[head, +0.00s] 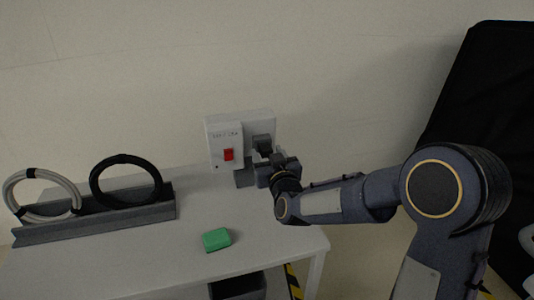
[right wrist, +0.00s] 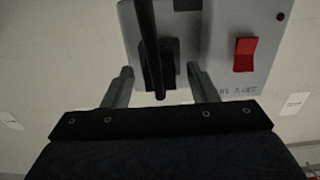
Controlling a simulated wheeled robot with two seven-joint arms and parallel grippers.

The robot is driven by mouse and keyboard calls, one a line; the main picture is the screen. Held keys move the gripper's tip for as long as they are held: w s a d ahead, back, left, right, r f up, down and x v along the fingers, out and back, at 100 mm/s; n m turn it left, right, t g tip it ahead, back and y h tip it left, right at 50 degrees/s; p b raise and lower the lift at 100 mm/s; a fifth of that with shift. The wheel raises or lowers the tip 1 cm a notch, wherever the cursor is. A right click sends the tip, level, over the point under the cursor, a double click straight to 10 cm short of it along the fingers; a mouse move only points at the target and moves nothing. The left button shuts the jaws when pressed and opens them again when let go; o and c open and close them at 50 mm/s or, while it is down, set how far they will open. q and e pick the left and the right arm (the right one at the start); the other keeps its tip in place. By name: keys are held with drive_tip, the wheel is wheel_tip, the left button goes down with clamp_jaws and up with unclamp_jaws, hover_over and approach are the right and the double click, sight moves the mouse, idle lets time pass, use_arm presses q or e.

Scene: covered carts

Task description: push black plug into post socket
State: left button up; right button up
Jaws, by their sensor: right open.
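The post socket is a pale box (head: 224,131) with a red switch (head: 228,154) and a dark socket area at its right, on a grey post at the back of the table. In the right wrist view the box (right wrist: 224,55) appears inverted. A black plug-like block (right wrist: 171,62) is against its face, with a dark bar or cord crossing in front; how deep it sits I cannot tell. My right gripper (right wrist: 162,87) is open, its fingers on either side of the block with gaps. In the head view the right gripper (head: 266,160) is close before the box, partly hiding the socket area.
A white cable coil (head: 17,183) and a black cable coil (head: 93,183) stand in a grey rack (head: 100,224) at left. A green block (head: 216,239) lies near the table's front. The table (head: 150,265) is otherwise mostly clear. A black-covered cart (head: 470,90) stands at right.

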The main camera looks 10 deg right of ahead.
drive_tip(key=s, duration=0.6)
drive_tip(key=shift+s+b, duration=0.35)
drive_tip(key=shift+d+r, duration=0.1)
drive_tip(key=shift+d, duration=0.05)
drive_tip(key=s+d+m+g+y+p, duration=0.2)
drive_tip(key=s+g+p, duration=0.6)
drive_tip(key=s, duration=2.3)
drive_tip(key=d+g+y, duration=0.1)
drive_tip(key=g, duration=0.3)
drive_tip(key=shift+s+d, duration=0.15)
drive_tip(key=shift+c, duration=0.3)
